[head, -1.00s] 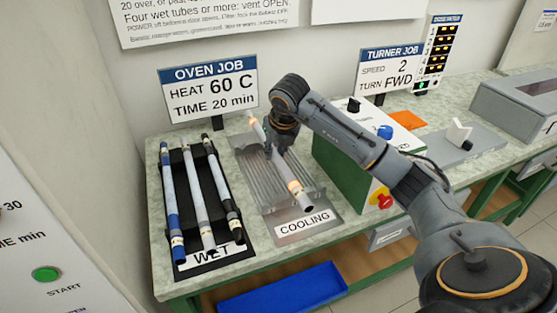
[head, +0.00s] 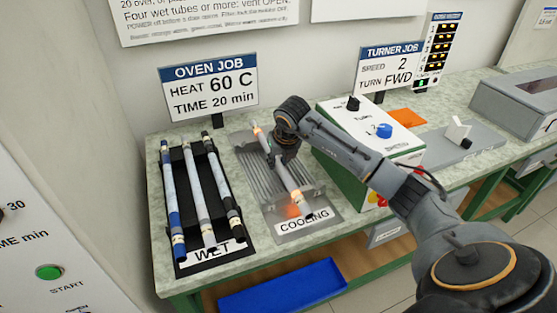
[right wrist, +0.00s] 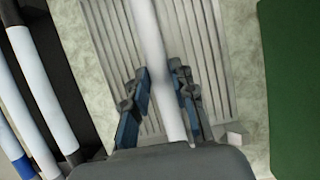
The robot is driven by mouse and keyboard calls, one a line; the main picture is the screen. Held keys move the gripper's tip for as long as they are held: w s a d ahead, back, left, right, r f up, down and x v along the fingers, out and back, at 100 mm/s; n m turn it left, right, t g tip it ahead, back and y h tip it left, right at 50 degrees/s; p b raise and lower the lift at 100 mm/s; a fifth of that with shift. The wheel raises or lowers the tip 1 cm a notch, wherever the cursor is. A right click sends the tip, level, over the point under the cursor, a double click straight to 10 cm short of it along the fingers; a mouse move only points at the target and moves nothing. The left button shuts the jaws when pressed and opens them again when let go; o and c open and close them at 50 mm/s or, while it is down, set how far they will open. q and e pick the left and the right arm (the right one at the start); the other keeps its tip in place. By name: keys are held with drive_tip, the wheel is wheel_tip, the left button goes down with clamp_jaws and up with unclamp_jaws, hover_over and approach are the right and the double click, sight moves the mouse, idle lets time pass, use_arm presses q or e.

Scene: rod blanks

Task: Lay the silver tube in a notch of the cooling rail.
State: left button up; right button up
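The silver tube (head: 291,181) is pale, with cream bands near its ends, and lies lengthwise along the grey ridged cooling rail (head: 262,183). Its near end is by the COOLING label. It is at or just above the ridges; I cannot tell whether it sits in a notch. My right gripper (head: 280,164) is over the tube's middle. In the right wrist view its fingers (right wrist: 162,85) close on both sides of the silver tube (right wrist: 147,35), with the cooling rail (right wrist: 207,50) beneath. My left gripper is not in view.
A black WET rack (head: 183,203) with three tubes stands left of the rail. A green and white turner box (head: 345,165) stands close on the right. A blue bin (head: 283,288) is below the table's front edge. Other notches left of the held tube look empty.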

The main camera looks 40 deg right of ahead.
drive_tip(key=shift+o, duration=1.2)
drive_tip(key=shift+r, duration=0.1)
drive_tip(key=shift+r, duration=0.15)
drive_tip(key=v, duration=1.2)
